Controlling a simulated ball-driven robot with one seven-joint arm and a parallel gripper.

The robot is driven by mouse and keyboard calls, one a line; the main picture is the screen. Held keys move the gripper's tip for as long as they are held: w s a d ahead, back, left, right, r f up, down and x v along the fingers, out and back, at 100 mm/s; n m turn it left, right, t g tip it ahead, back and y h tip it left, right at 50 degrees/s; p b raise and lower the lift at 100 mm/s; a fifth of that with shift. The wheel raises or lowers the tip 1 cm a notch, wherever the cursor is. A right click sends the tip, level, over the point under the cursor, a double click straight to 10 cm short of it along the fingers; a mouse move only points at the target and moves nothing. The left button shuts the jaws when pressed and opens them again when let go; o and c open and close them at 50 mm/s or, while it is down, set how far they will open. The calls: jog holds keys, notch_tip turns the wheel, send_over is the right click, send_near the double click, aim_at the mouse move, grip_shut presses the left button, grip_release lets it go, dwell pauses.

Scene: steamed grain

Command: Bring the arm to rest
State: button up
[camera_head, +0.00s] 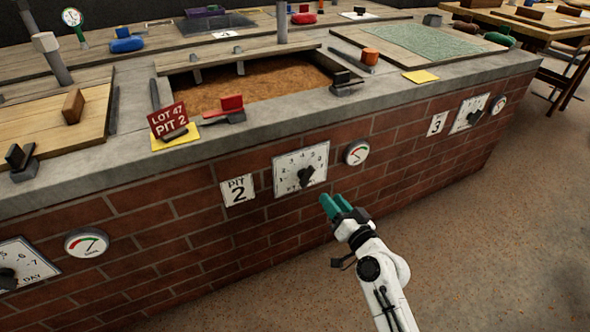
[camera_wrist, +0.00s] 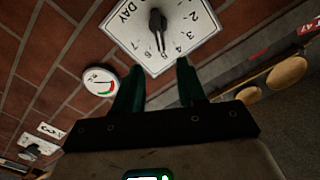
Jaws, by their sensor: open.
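My gripper (camera_head: 337,206) has green fingers and sits at the end of my white arm, in front of the brick wall of pit 2. In the wrist view my gripper (camera_wrist: 158,85) shows two green fingers spread apart with nothing between them. Ahead of the fingertips is a white day dial (camera_wrist: 165,32) with a black knob; the knob stands clear of the fingers. The same dial (camera_head: 290,163) shows in the head view, up and left of the gripper, beside the "PIT 2" plate (camera_head: 238,190).
A round gauge (camera_head: 357,152) hangs on the wall just right of the dial. Above is the concrete ledge (camera_head: 290,115) with a red "LOT 47 PIT 2" sign (camera_head: 168,119) and an open pit of brown grain (camera_head: 250,82). The floor (camera_head: 490,230) at right is clear.

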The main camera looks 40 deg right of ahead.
jog(key=s+a+f+n+g+y, duration=0.2)
jog(key=a+f+n+g+y, duration=0.15)
jog(key=a, duration=0.35)
jog(key=s+a+f+n+g+y, duration=0.3)
jog(key=a+f, duration=0.1)
jog(key=a, duration=0.2)
jog(key=s+a+f+n+g+h, duration=0.1)
jog(key=s+a+f+n+g, duration=0.15)
jog(key=s+g, duration=1.05)
jog(key=s+r+t+p, duration=0.1)
jog(key=s+r+p, duration=0.1)
jog(key=r+p, duration=1.6)
jog(key=s+r+t+p, duration=0.2)
jog(key=s+r+p, duration=0.1)
jog(key=r+p, duration=1.5)
jog(key=shift+s+h, duration=0.25)
jog(key=shift+h, duration=0.1)
jog(key=shift+r, duration=0.1)
